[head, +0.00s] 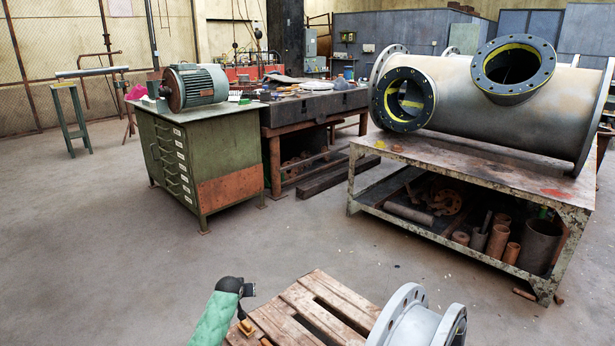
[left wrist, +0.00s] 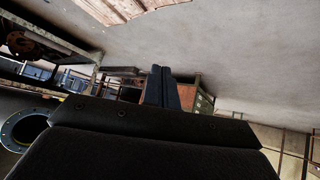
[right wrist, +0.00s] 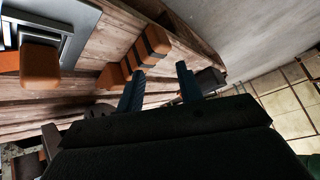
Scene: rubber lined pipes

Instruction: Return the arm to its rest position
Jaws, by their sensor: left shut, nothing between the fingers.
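My left gripper (left wrist: 161,86) shows in the left wrist view with its two dark fingers pressed together and nothing between them. Floor and the workshop furniture lie beyond it. My right gripper (right wrist: 158,88) shows in the right wrist view with its fingers spread apart and no object held. It is over a wooden pallet (right wrist: 95,18), near orange and dark blocks (right wrist: 150,45). I cannot tell whether a fingertip touches a block. The pallet also shows at the bottom of the head view (head: 300,318). Neither pair of fingers can be made out in the head view.
A grey flanged pipe piece (head: 410,325) is at the pallet's right. A large flanged pipe (head: 460,95) lies on a metal workbench (head: 460,170). A green drawer cabinet (head: 205,160) carrying a motor (head: 195,87) stands back left. The floor between (head: 130,250) is clear.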

